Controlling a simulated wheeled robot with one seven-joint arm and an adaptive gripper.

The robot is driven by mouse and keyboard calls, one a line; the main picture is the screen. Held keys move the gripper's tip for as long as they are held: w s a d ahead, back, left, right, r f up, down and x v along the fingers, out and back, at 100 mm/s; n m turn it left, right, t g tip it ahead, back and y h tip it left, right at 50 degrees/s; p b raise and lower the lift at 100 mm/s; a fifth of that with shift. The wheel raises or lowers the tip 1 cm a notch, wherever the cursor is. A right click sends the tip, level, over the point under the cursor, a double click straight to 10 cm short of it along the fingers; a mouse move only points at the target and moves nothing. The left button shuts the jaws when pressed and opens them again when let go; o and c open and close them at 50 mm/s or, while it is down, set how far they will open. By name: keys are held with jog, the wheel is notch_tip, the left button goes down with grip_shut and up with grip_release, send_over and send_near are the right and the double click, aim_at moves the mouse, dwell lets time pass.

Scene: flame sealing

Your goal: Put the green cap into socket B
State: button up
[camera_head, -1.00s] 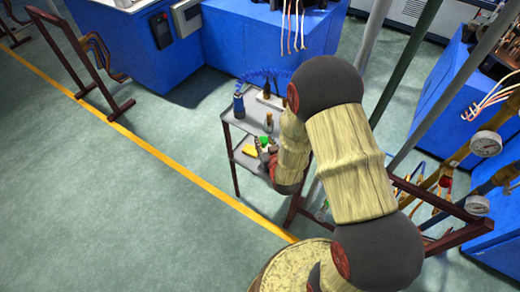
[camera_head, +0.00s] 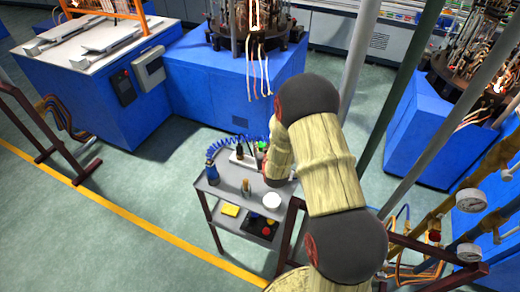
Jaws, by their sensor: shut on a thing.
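The green cap (camera_head: 262,146) shows as a small bright green spot just left of my forearm, at the right end of a white block (camera_head: 236,160) on the cart's top shelf. My gripper (camera_head: 262,153) is mostly hidden by my arm and very small here. It is shut on the green cap. I cannot tell whether the cap touches the block. The white block has a dark upright piece at it. Its sockets and any letters are too small to read, so I cannot pick out socket B.
The grey cart (camera_head: 224,197) also bears a blue bottle (camera_head: 212,172) with a coiled blue hose, a small brown bottle (camera_head: 246,187) and a white round dish (camera_head: 272,200). Blue machines stand behind; pipes rise at right.

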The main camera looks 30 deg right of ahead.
jog(key=shift+f+b, duration=1.2)
jog(key=shift+f, duration=1.55)
jog(key=shift+s+f+b, duration=0.1)
jog(key=shift+f+b, duration=0.15)
jog(key=shift+b, duration=0.3)
jog(key=shift+b, duration=0.7)
dwell(0.3)
jog(key=shift+f+b, duration=1.45)
jog(key=shift+b, duration=0.15)
dwell(0.9)
jog(key=o, duration=0.8)
jog(key=shift+o, duration=0.5)
